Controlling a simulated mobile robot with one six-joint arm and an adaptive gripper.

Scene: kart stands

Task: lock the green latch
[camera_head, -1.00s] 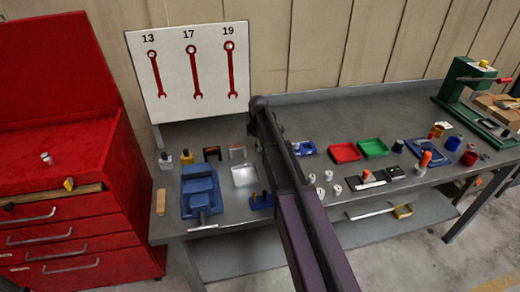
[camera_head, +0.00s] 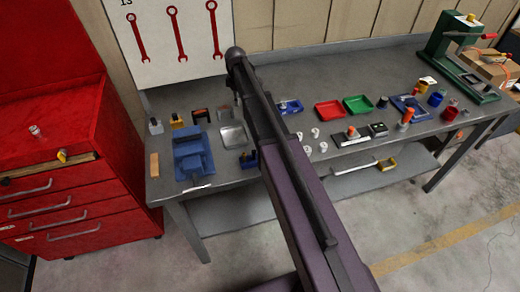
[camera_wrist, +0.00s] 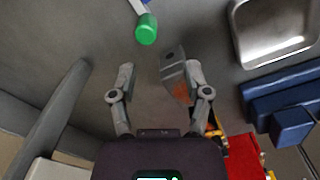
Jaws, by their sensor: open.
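A bright green cylindrical knob (camera_wrist: 146,29), which looks like the latch's grip, shows at the top of the wrist view. It joins a white and blue part that is cut off by the frame edge. My gripper (camera_wrist: 160,76) is open and empty, with its two fingers spread below the knob and apart from it. In the head view a small blue fixture (camera_head: 289,107) stands on the bench just right of my arm. I cannot tell whether it carries the green knob.
A metal tray (camera_head: 233,136) and a blue vise (camera_head: 193,157) stand left of my arm. Red (camera_head: 329,110) and green (camera_head: 358,104) trays lie to the right. A red cabinet (camera_head: 75,150) stands at the left.

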